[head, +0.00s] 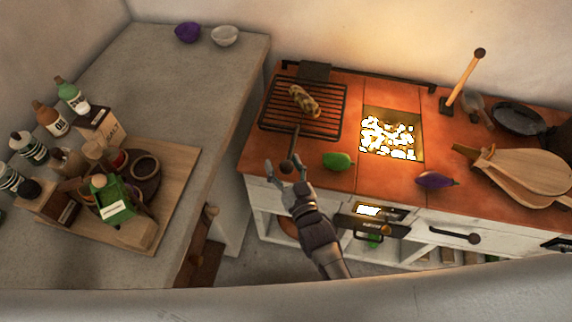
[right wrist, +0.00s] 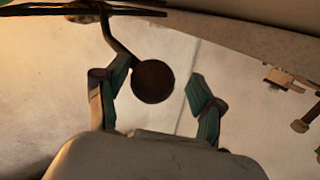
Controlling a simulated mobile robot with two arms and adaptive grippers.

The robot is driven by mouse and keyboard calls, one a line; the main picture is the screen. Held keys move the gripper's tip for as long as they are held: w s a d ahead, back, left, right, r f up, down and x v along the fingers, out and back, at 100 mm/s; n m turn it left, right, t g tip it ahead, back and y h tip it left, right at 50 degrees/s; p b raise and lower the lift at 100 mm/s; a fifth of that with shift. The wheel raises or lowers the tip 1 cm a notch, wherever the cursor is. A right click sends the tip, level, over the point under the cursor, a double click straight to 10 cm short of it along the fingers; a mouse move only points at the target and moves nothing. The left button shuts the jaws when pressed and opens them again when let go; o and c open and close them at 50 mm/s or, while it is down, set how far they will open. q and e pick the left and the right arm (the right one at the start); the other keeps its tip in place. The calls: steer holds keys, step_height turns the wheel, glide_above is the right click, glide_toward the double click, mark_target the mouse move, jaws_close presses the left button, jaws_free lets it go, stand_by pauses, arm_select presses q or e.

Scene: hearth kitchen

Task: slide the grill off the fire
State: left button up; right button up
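The grill (head: 325,112), a black barred rack, lies on the orange tiled counter to the left of the fire. A browned piece of food (head: 303,101) rests on its bars. The fire (head: 388,137) is a square pit of glowing coals, uncovered by the grill. The grill's handle points toward me and ends in a dark round knob (head: 287,167). My right gripper (head: 284,164) is open at the counter's front edge, its fingers on either side of the knob. My left gripper is out of view.
A green pepper (head: 338,160) lies between grill and fire, and an eggplant (head: 436,180) lies right of the pit's front. Bellows (head: 525,178), a pan (head: 520,118) and a wooden-handled tool (head: 464,80) occupy the right. Bottles and jars crowd a board (head: 178,180) on the left counter.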

steer(key=shift+d, duration=0.2)
steer(key=shift+s+f, duration=0.1)
steer(key=shift+s, duration=0.15)
steer(key=v, duration=1.1)
steer(key=shift+s, duration=0.2)
steer(key=shift+d, duration=0.1)
